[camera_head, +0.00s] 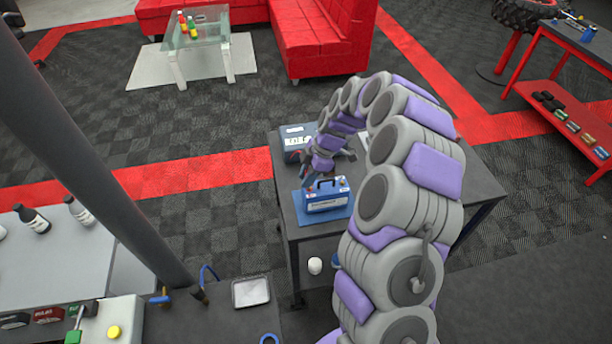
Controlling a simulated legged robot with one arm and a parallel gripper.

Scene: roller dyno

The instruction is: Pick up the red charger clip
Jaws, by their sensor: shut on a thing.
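My gripper (312,176) is small in the view, low over the grey table (292,216), just above and behind a blue battery (327,195). The battery has a dark handle and a white label and stands on a blue mat (313,216). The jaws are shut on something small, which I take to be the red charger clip. The clip itself cannot be made out clearly, since my gripper and arm cover that spot. A dark box with white labels (293,130), perhaps the charger, stands behind and left of my gripper.
A white cup-like thing (315,265) is below the tabletop. A grey post (90,150) crosses the left side. Red sofas (315,40) and a glass table (196,38) stand behind.

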